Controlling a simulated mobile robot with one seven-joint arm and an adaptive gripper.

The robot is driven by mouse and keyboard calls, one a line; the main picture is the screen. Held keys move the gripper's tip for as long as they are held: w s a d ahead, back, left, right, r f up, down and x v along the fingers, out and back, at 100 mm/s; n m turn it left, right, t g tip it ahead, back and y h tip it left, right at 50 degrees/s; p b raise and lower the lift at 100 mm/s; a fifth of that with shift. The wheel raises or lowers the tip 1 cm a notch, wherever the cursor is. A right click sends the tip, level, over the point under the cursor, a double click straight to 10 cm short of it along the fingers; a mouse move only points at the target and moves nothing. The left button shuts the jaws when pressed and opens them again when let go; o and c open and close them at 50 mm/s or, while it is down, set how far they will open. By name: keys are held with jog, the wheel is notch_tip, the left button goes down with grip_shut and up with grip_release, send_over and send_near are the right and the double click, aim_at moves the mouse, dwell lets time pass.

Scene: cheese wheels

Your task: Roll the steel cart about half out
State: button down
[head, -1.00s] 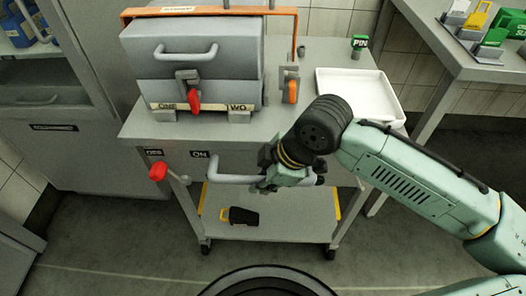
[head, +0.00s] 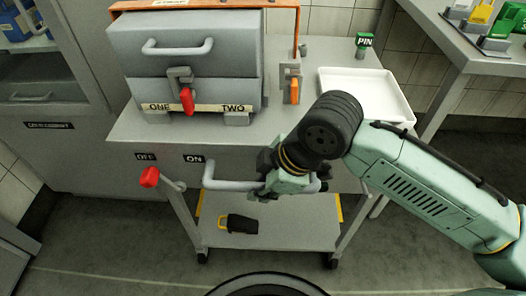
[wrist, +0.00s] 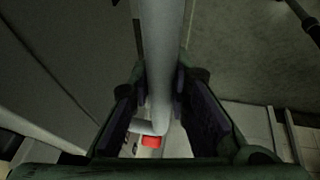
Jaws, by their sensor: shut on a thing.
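The steel cart (head: 228,131) stands in the middle of the head view, with a flat top, a lower shelf (head: 290,234) and casters. A grey bar handle (head: 228,184) runs along its near side. My gripper (head: 287,190) is shut on this handle toward its right part; the fingers partly hide it. In the wrist view the handle (wrist: 160,50) runs between the two fingers (wrist: 160,108). A lever with a red knob (head: 150,177) sticks out at the cart's left front, by the OFF and ON labels.
On the cart stand a grey two-part box (head: 185,52) with a red-handled latch, an orange-handled part (head: 294,90), a green PIN block (head: 364,42) and a white tray (head: 362,92). A black-and-yellow item (head: 238,223) lies on the shelf. A cabinet (head: 60,130) is left, a table (head: 450,50) right.

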jog(key=shift+s+b, duration=0.95)
jog(key=shift+b, duration=1.35)
jog(key=shift+s+b, duration=2.05)
jog(key=shift+b, duration=0.25)
jog(key=c, duration=0.8)
grip_release()
